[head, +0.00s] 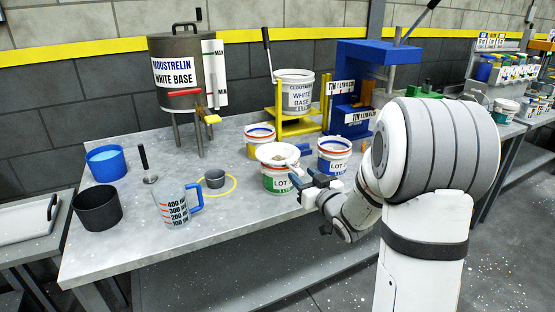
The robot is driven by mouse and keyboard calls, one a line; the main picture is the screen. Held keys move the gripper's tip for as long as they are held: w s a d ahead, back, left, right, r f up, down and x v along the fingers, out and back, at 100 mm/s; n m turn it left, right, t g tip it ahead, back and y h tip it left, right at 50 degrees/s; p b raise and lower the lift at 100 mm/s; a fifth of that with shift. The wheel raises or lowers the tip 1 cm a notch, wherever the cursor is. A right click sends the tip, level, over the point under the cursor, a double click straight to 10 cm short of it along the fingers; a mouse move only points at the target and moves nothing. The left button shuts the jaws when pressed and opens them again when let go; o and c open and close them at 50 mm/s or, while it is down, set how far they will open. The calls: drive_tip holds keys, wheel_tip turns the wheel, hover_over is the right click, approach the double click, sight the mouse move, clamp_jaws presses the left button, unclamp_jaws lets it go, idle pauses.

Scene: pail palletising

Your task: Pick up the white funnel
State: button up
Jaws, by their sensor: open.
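The white funnel (276,153) sits on top of the green-labelled LOT pail (281,182), its wide round mouth facing up. The pail stands upright near the front edge of the grey bench. My gripper (302,186) is just right of this pail, below the level of the funnel's rim, with its dark fingers open. The funnel is outside the jaws. How close the fingers are to the pail's side is hard to tell. The funnel's lower part is hidden inside the pail.
The yellow-labelled pail (259,138) stands behind the funnel, and the blue-labelled pail (334,156) stands to its right. A yellow stand (300,127) and blue press (374,66) are behind.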

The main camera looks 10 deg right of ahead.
sight(295, 167)
drive_tip(key=x, duration=0.5)
drive_tip(key=shift+a, duration=0.15)
drive_tip(key=shift+s, duration=0.1)
drive_tip(key=shift+c, duration=0.5)
clamp_jaws()
